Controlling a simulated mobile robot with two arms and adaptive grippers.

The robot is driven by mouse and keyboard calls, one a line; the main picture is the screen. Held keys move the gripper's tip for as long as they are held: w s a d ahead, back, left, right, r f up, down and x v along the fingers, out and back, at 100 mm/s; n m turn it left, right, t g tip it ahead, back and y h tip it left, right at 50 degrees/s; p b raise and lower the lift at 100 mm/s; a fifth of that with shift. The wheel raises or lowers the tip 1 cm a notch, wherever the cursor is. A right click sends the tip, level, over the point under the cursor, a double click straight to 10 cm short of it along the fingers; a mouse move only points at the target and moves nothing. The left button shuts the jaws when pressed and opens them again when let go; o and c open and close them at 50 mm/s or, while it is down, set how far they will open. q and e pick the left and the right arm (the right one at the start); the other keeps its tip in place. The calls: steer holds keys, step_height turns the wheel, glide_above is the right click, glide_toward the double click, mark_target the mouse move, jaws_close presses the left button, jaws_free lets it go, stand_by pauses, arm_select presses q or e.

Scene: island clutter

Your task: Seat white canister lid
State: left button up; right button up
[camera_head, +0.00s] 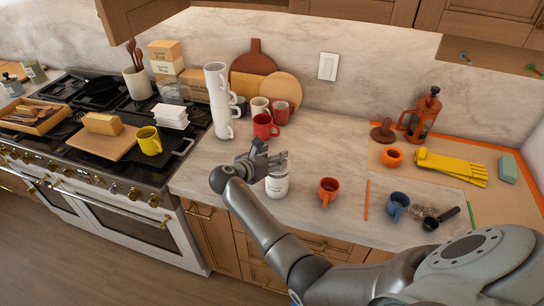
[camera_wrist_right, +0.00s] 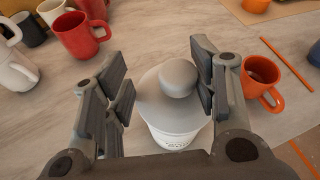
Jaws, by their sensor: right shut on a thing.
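The white canister (camera_head: 277,187) stands upright near the counter's front edge, with dark print on its side. Its label also shows in the right wrist view (camera_wrist_right: 172,140). The pale lid (camera_wrist_right: 150,103), a round disc with a rounded knob (camera_wrist_right: 178,78), is over the canister's mouth. I cannot tell whether it is fully down or slightly above the rim. My right gripper (camera_head: 268,158) is over the canister, its fingers on both sides of the knob and shut on the lid. The fingers partly hide the lid in the head view. My left gripper is not in view.
Stacked white mugs (camera_head: 217,100) and a red mug (camera_head: 264,127) stand behind, left of my gripper. An orange mug (camera_head: 328,191) is close on the right, then an orange stick (camera_head: 367,200) and a blue mug (camera_head: 398,207). Bare counter surrounds the canister.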

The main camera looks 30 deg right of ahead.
steer(key=shift+r, duration=0.1)
steer(key=shift+f+b, duration=0.3)
steer(key=shift+f, duration=0.75)
steer(key=o, duration=1.4)
steer(key=shift+o, duration=0.2)
steer(key=shift+a+r, duration=0.1)
steer(key=shift+a, duration=0.1)
steer(key=v, duration=0.7)
steer(key=shift+s, duration=0.1)
